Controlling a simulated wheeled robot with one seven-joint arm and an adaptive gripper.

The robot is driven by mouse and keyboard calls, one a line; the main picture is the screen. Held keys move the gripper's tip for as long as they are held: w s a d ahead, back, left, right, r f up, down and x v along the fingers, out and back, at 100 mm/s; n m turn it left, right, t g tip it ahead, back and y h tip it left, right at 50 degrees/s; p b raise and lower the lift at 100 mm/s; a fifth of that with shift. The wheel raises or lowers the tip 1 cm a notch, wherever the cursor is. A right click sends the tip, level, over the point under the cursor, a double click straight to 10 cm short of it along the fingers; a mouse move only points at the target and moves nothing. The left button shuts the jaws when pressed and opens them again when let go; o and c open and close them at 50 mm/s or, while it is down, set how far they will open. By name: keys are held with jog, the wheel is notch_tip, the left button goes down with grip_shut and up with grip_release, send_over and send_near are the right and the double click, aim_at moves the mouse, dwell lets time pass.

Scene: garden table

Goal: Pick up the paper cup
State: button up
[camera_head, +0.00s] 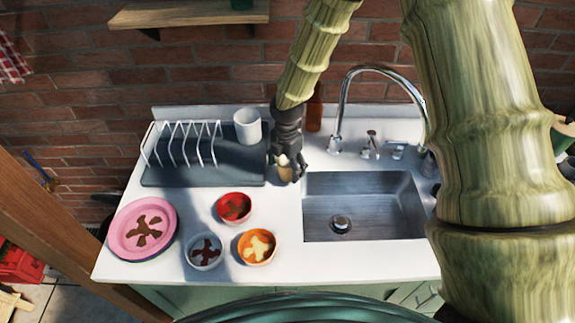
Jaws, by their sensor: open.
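A small tan and whitish object (285,172), which may be the paper cup, stands on the white counter just left of the sink. My gripper (289,172) reaches down at it, with dark fingers open around or right beside it. The fingers partly hide it, and contact cannot be told. A plain white cup (247,127) stands upright at the right end of the dark drying mat, apart from my gripper and to its left. I cannot tell if this one is paper or ceramic.
A white wire rack (183,145) stands on the dark mat (205,177). In front are a pink plate (120,237), a red bowl (234,208), a white bowl (205,252) and an orange bowl (257,247), all stained. A sink (365,205), faucet (341,110) and amber bottle (314,115) are near.

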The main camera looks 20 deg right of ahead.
jog(key=shift+f, duration=0.9)
jog(key=c, duration=0.6)
jog(key=shift+o, duration=0.2)
jog(key=shift+r, duration=0.1)
